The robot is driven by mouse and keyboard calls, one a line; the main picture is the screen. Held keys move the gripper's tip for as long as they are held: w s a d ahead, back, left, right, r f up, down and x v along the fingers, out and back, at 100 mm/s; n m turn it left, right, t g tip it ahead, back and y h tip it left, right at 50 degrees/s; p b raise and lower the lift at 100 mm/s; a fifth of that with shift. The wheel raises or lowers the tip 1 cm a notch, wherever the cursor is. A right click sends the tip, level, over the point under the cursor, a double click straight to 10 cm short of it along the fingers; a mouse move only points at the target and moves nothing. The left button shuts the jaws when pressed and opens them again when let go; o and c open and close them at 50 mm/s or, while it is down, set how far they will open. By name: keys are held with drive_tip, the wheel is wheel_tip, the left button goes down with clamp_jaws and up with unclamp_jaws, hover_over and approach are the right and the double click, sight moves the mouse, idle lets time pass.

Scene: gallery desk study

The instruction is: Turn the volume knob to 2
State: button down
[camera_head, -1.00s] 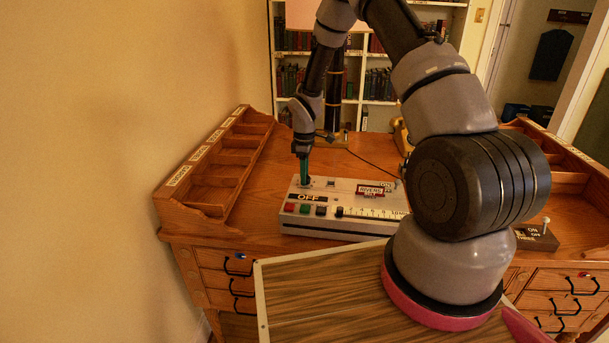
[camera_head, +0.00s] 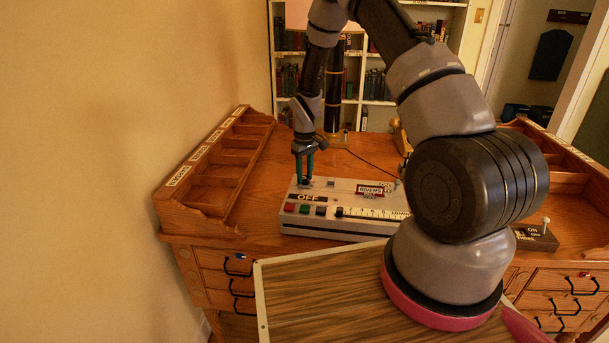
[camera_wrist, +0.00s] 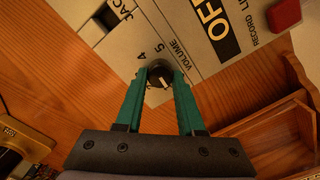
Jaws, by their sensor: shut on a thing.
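The volume knob (camera_wrist: 159,79) is a small dark round knob with a pale pointer mark, beside the word VOLUME and the numbers 4 and 5 in the wrist view. My gripper's green fingers (camera_wrist: 160,74) stand on both sides of it and are shut on it. The fingers hide the rest of the dial, so I cannot tell which number the pointer is at. In the head view my gripper (camera_head: 305,183) points straight down at the left end of the pale console (camera_head: 340,227); the knob is hidden there.
A wooden pigeonhole rack (camera_head: 205,160) stands left on the desk. A small switch box (camera_head: 537,238) is at the right.

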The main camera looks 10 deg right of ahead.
sight(306, 176)
drive_tip(key=m, duration=1.1)
drive_tip(key=shift+d+m, duration=0.15)
drive_tip(key=shift+m, duration=0.25)
idle(0.3)
drive_tip(key=c, duration=0.5)
unclamp_jaws()
wheel_tip(306, 176, up, 11)
drive_tip(key=shift+f, duration=0.1)
